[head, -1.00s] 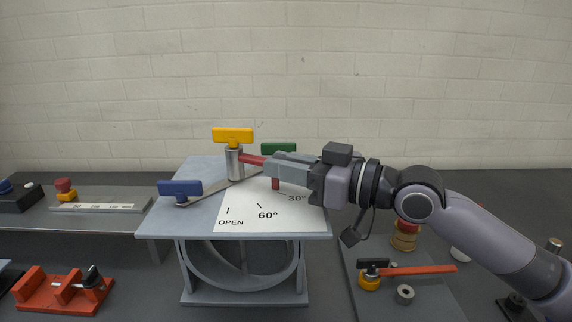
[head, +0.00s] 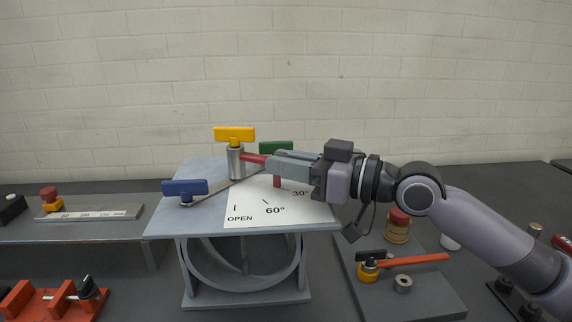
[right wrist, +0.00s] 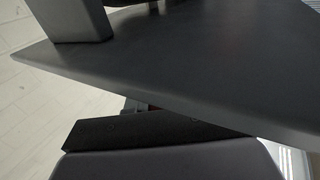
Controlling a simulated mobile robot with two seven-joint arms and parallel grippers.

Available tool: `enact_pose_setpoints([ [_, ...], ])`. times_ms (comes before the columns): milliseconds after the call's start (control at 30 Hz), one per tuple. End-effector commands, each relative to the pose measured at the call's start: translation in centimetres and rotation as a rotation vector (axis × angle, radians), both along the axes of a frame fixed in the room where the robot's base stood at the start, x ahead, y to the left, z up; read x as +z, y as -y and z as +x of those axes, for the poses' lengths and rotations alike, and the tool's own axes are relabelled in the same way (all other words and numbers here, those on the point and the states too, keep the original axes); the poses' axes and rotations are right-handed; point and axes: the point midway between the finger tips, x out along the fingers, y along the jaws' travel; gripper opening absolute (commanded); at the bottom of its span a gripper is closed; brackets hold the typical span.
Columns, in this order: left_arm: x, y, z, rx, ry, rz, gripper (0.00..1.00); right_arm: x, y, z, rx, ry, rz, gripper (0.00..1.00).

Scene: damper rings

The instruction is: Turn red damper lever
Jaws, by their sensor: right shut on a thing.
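The red damper lever (head: 253,158) runs from a silver post (head: 235,163) with a yellow T-handle (head: 235,134) on top into the jaws of my right gripper (head: 276,162). My right gripper is shut on the lever; the jaws hide its outer part. A red upright piece (head: 277,181) shows just below the jaws. A white dial card (head: 257,212) marked OPEN, 60° and 30° lies on the grey stand's top (head: 170,222). In the right wrist view, dark gripper parts (right wrist: 150,135) fill most of the picture, with a speck of red between them. My left gripper is not in view.
A blue T-handle (head: 185,188) stands at the stand's left, joined by a grey bar towards the post. A green T-handle (head: 276,147) stands behind the jaws. A red-handled tool (head: 415,260) and a ring (head: 403,283) lie on a grey plate at right.

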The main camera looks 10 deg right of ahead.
Motion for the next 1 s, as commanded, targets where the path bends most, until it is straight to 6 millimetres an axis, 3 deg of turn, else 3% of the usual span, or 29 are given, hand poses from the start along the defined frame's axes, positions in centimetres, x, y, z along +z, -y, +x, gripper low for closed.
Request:
enact_pose_setpoints([
  [233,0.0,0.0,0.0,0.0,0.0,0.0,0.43,0.4,0.0,0.0,-0.001,0.008,0.007,0.0],
  [267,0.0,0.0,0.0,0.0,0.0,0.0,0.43,0.4,0.0,0.0,-0.001,0.008,0.007,0.29],
  [300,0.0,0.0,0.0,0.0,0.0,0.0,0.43,0.4,0.0,0.0,-0.001,0.008,0.007,0.42],
  [333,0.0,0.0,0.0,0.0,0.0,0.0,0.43,0.4,0.0,0.0,-0.001,0.008,0.007,0.45],
  [667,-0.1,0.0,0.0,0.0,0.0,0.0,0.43,0.1,0.2,-0.1,-0.001,0.003,0.003,0.45],
  [1000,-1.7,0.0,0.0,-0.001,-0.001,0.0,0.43,-0.1,3.6,-2.7,-0.003,0.004,0.001,0.45],
])
